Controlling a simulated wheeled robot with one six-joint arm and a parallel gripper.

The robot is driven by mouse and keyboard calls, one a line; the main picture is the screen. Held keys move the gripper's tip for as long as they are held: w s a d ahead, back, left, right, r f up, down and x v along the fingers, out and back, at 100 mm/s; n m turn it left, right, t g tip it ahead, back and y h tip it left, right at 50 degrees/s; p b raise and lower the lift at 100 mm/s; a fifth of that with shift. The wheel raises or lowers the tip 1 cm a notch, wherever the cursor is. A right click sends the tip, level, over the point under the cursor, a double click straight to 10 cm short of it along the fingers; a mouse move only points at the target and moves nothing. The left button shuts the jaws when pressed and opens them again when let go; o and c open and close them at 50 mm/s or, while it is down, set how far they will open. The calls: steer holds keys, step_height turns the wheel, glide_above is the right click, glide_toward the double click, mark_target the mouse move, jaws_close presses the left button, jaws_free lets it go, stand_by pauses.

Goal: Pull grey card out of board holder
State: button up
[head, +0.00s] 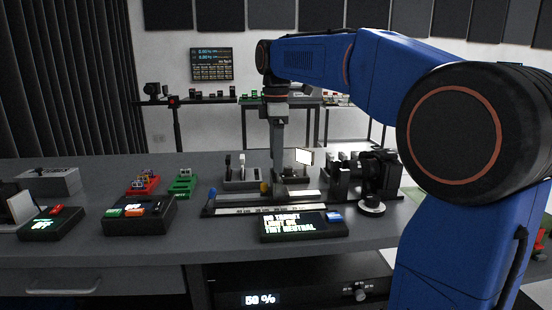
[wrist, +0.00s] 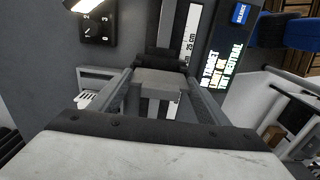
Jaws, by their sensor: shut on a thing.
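My gripper (head: 278,172) points straight down over the bench, at the dark board holder (head: 291,189) on the ruled rail (head: 270,210). In the wrist view the fingers of my gripper (wrist: 162,88) are closed from both sides on a flat grey piece, which I take for the grey card (wrist: 160,78). A dark part of the holder (wrist: 158,60) shows just beyond it. In the head view the fingers hide most of the card. I cannot tell how deep the card sits in the holder.
A lit white panel (head: 304,156) stands just right of my gripper, and a black camera (head: 378,172) further right. A grey stand with upright pieces (head: 241,178) is close on the left. A display box (head: 303,226) lies in front. The air above the bench at left is clear.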

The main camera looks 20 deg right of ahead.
steer(key=shift+r, duration=1.5)
steer(key=shift+w, duration=0.15)
